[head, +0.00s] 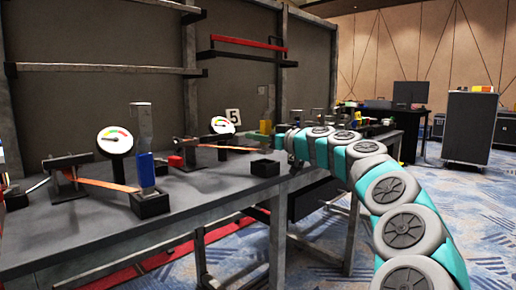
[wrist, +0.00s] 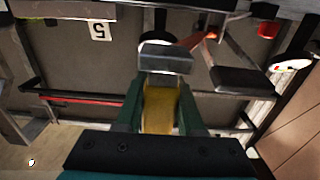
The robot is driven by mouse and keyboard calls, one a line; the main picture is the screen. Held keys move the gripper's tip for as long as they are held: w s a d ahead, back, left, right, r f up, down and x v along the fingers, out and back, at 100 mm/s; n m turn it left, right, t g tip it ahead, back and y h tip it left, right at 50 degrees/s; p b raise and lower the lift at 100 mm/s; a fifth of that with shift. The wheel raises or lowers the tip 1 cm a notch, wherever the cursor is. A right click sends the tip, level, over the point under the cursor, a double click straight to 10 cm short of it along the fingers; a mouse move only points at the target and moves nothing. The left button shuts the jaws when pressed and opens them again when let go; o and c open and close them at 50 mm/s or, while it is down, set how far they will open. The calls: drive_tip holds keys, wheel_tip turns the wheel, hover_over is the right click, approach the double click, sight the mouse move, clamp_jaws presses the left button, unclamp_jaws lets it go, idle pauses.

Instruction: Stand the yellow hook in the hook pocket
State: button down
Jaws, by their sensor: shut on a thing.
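My gripper (wrist: 160,98) is shut on the yellow hook (wrist: 158,108), which lies between its two green fingers in the wrist view. A grey block (wrist: 165,58) shows just beyond the fingertips; I cannot tell whether it is part of the hook.
A dark panel with shelf bars (head: 105,68) stands behind. A number 5 sign (head: 233,116) is near.

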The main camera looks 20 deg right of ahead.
drive_tip(key=shift+w+d, duration=0.1)
drive_tip(key=shift+w, duration=0.15)
drive_tip(key=shift+f+b, duration=0.3)
drive_tip(key=shift+f, duration=1.4)
drive_tip(key=shift+f, duration=0.2)
drive_tip(key=c, duration=0.5)
unclamp_jaws()
drive_tip(key=shift+r, duration=0.1)
drive_tip(key=shift+r, duration=0.15)
drive_tip(key=v, duration=1.2)
